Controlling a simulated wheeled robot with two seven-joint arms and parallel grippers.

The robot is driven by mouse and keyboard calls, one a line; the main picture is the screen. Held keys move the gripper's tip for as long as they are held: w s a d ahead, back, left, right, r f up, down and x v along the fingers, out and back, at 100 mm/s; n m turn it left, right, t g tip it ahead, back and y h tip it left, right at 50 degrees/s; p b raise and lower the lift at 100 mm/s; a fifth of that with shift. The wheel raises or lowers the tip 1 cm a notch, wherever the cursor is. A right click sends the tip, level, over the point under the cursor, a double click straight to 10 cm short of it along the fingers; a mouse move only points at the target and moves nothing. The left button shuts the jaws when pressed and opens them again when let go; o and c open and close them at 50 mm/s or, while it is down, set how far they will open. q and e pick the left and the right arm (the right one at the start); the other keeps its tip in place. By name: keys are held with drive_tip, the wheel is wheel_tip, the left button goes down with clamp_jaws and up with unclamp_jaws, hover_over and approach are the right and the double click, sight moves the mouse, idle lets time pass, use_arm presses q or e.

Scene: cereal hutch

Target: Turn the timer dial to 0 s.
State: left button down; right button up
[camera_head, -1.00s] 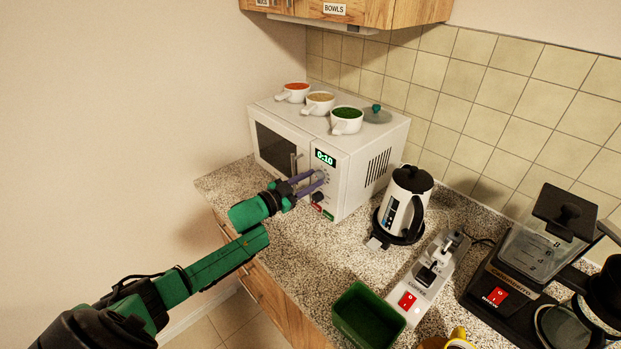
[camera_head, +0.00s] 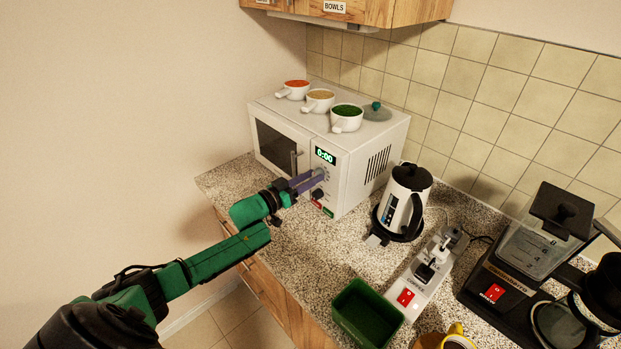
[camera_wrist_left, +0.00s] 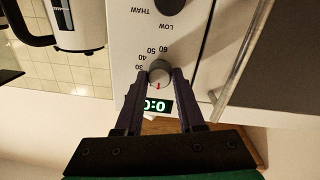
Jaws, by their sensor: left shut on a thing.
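The white microwave (camera_head: 343,178) stands on the counter against the back wall, its front panel facing my left arm. Its display (camera_head: 325,156) reads 0:00; the display also shows upside down in the left wrist view (camera_wrist_left: 157,105). The timer dial (camera_wrist_left: 159,72) is a small grey knob with a red mark, and the mark points toward the display side. My left gripper (camera_wrist_left: 160,80) is shut on the timer dial, one purple finger on each side of it. In the head view the left gripper (camera_head: 318,176) reaches the panel below the display. A dark lower knob (camera_head: 318,195) sits beneath it. My right gripper is out of view.
Several white cups line the microwave top, beside a glass lid (camera_head: 376,112). A kettle (camera_head: 405,203) stands to the right. Counter in front of the microwave is clear.

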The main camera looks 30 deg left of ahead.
use_arm(q)
drive_tip(key=c, duration=0.5)
unclamp_jaws()
drive_tip(key=shift+s, duration=0.1)
drive_tip(key=b+v, duration=0.1)
drive_tip(key=v, duration=1.3)
drive_tip(key=shift+s+f, duration=0.1)
drive_tip(key=shift+s, duration=0.1)
